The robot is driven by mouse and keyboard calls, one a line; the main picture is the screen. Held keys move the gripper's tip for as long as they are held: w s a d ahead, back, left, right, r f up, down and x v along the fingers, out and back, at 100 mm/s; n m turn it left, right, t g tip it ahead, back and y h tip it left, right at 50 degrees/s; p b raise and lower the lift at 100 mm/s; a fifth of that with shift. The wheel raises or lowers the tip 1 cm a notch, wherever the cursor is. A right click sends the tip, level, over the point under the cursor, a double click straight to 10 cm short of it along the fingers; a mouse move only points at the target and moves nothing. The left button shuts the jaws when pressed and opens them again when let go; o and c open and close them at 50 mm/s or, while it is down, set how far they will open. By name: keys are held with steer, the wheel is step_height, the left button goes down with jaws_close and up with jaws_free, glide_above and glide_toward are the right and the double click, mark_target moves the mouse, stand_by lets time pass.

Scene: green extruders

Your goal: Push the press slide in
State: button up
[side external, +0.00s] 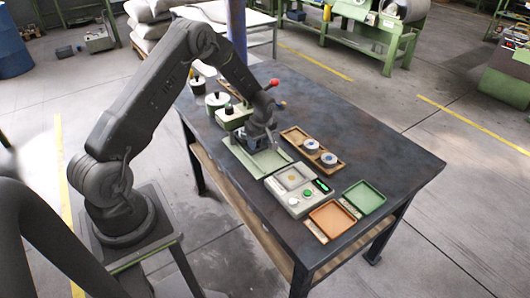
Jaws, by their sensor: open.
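A light green press-like unit (233,118) stands near the left edge of the dark table, with a pale green base plate (240,158) in front of it. Red ball knobs (275,83) show just right of my wrist; I cannot tell what they are fixed to. My gripper (262,147) points down over the base plate and is open. It is small here, and whether it touches anything cannot be told. The press slide cannot be made out clearly; my gripper and wrist cover part of that area.
A grey control box (295,190) with buttons sits in front of the plate. A wooden tray (330,164) with round parts lies right of it. An orange tray (331,218) and a green tray (364,197) lie nearer the front. The table's right side is clear.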

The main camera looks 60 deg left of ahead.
steer(key=shift+r, duration=2.25)
steer(key=d+r, duration=0.4)
steer(key=d, duration=0.3)
